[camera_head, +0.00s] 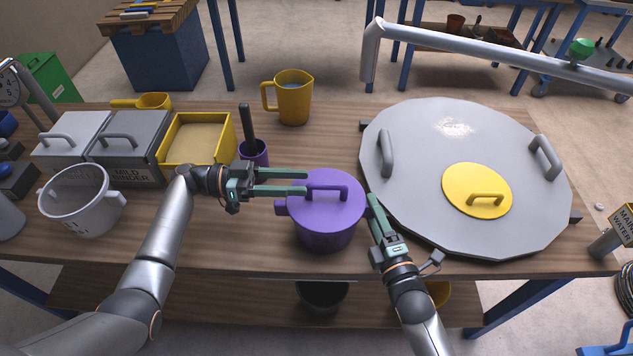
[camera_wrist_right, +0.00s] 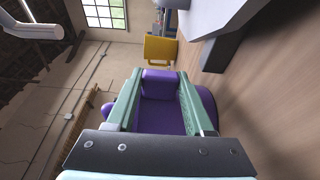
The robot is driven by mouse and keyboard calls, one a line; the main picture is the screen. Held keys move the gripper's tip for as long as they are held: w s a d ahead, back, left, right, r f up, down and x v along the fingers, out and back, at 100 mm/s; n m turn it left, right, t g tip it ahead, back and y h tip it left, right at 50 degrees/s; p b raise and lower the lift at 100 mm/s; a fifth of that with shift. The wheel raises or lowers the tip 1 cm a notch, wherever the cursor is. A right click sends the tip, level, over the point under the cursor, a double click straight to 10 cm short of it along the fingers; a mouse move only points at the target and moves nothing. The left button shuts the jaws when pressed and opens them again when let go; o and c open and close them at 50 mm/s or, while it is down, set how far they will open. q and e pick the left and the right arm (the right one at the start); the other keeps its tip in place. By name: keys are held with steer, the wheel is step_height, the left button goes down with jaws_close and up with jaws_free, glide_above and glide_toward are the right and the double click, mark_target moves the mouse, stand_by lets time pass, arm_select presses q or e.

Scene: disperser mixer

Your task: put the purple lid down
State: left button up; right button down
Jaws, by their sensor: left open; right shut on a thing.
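The purple lid (camera_head: 339,203) lies on the purple pot (camera_head: 326,237) at the middle of the table, with its bar handle on top. My left gripper (camera_head: 306,181) is open, its green fingers reaching in from the left to the left end of the lid's handle. The handle does not look clamped. My right gripper (camera_head: 373,204) is shut at the right side of the pot. In the right wrist view, the purple side handle (camera_wrist_right: 157,86) of the pot is between the right gripper's fingers (camera_wrist_right: 159,82).
A large grey round cover (camera_head: 420,150) with a yellow lid (camera_head: 460,190) fills the right side. A yellow jug (camera_head: 293,100) and a purple cup (camera_head: 254,153) stand behind the pot. Bins (camera_head: 130,150) and a white pot (camera_head: 80,205) stand left. Bare wood lies left of the purple pot.

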mark_target(327, 184)
arm_select(q)
steer(key=a, duration=0.4)
steer(key=shift+s+a, duration=0.1)
steer(key=shift+a, duration=0.6)
steer(key=shift+c, duration=0.3)
steer(key=shift+a+r, duration=0.1)
steer(key=shift+c, duration=0.7)
steer(key=d+r+m+g+y, duration=0.1)
steer(key=d+r+g+y, duration=0.1)
steer(key=d+r, duration=0.1)
steer(key=d+r+m+g+y, duration=0.1)
steer(key=d+r+g+y, duration=0.1)
steer(key=shift+w+d+r+m, duration=0.15)
steer(key=shift+w+d+m, duration=0.1)
steer(key=shift+w+m, duration=0.1)
steer(key=shift+c, duration=0.3)
step_height(327, 184, up, 5)
steer(key=d+y, duration=0.2)
steer(key=y, duration=0.7)
steer(key=shift+t, duration=0.5)
steer(key=x, duration=1.1)
steer(key=shift+w+d+f, duration=0.15)
steer(key=shift+w+f, duration=0.15)
steer(key=shift+w, duration=0.05)
